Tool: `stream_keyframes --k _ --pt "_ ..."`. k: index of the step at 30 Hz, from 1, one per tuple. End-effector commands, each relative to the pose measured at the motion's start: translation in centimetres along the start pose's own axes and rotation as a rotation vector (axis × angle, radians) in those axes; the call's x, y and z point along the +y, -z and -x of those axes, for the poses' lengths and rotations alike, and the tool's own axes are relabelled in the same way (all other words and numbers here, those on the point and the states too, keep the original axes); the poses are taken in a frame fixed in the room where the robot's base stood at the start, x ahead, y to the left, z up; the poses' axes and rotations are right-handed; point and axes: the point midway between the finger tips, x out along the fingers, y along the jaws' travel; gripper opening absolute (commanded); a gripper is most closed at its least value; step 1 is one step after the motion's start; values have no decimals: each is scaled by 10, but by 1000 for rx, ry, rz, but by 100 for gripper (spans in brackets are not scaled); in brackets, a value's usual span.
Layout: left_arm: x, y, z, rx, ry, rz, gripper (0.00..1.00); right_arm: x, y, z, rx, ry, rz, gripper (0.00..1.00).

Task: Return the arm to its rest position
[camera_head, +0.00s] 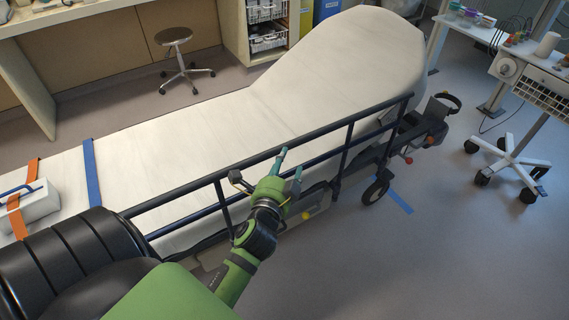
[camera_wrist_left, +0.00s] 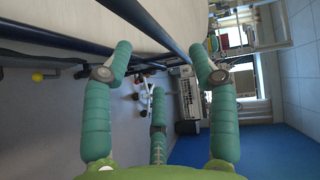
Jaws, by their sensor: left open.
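My left gripper (camera_head: 290,166) is green with teal fingers. In the head view it is beside the dark side rail (camera_head: 283,149) of the stretcher (camera_head: 290,85), and its fingers are spread apart and hold nothing. In the left wrist view the fingers of the left gripper (camera_wrist_left: 158,70) show open, with empty space between them. The rail (camera_wrist_left: 150,22) passes close beyond the fingertips there; I cannot tell whether they touch. My left arm reaches in from the lower left. My right gripper is in neither view.
A blue strap (camera_head: 92,172) and an orange strap (camera_head: 16,212) cross the stretcher at left. A stool (camera_head: 176,50) stands behind it. A wheeled cart (camera_head: 520,140) stands at right. The floor (camera_head: 450,250) at lower right is clear.

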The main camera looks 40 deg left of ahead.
Motion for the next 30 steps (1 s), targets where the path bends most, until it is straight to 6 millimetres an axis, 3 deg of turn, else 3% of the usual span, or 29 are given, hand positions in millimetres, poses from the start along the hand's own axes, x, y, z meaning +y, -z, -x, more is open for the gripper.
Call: stream_keyframes --k 14,17,20,23,26,30 --pt "1 0 0 0 -1 -1 59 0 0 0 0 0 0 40" --pt "9 1 -1 4 -19 8 59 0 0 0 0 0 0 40" --pt "42 5 -3 19 -87 46 59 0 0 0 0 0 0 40" --pt "103 11 -1 36 -215 120 59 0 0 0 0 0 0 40" --pt "179 14 12 35 -377 219 59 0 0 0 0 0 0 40" --pt "280 8 49 -13 -601 355 59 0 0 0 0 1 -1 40"
